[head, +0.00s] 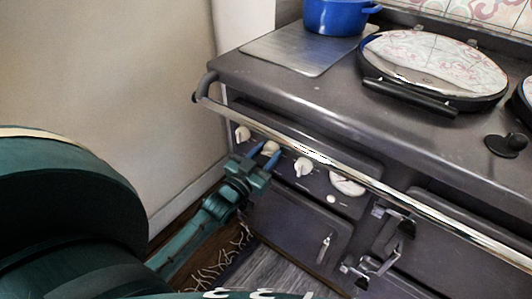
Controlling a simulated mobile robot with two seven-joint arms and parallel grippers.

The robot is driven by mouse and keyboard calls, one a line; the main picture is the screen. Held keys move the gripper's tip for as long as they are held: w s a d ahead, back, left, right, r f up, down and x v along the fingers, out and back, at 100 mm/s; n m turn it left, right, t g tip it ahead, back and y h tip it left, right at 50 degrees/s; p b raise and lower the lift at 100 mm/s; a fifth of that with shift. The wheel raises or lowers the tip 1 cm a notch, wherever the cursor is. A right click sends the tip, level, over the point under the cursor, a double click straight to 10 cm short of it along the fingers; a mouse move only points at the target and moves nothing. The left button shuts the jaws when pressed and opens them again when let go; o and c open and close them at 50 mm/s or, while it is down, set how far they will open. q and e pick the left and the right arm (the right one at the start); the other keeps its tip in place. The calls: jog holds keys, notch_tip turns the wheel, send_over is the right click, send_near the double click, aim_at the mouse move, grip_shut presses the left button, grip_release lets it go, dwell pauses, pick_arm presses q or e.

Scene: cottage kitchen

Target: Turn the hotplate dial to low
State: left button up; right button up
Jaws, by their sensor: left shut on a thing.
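Several cream controls sit on the dark front panel of the range cooker, under the towel rail. My left gripper (264,153) comes up from the lower left, its blue fingers shut around the middle cream dial (270,147). The fingers partly hide that dial, and I cannot read its setting or any markings. A second cream dial (242,133) is to the left of the gripper and a third (303,167) is to its right; both are untouched. My right gripper is not in view.
A shiny towel rail (330,163) runs across the cooker front, just above the dials. A round white gauge (347,184) is farther right. On top are a blue pot (335,17), a steel plate (290,52) and a domed hotplate lid (435,65). A bare wall is at left.

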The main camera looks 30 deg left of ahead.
pick_arm(q)
jog(key=o, duration=1)
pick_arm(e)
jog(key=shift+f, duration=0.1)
pick_arm(q)
jog(key=shift+r, duration=0.1)
jog(key=shift+r, duration=0.4)
notch_tip(320, 180, up, 9)
jog(key=p, duration=0.2)
jog(key=shift+p, duration=0.4)
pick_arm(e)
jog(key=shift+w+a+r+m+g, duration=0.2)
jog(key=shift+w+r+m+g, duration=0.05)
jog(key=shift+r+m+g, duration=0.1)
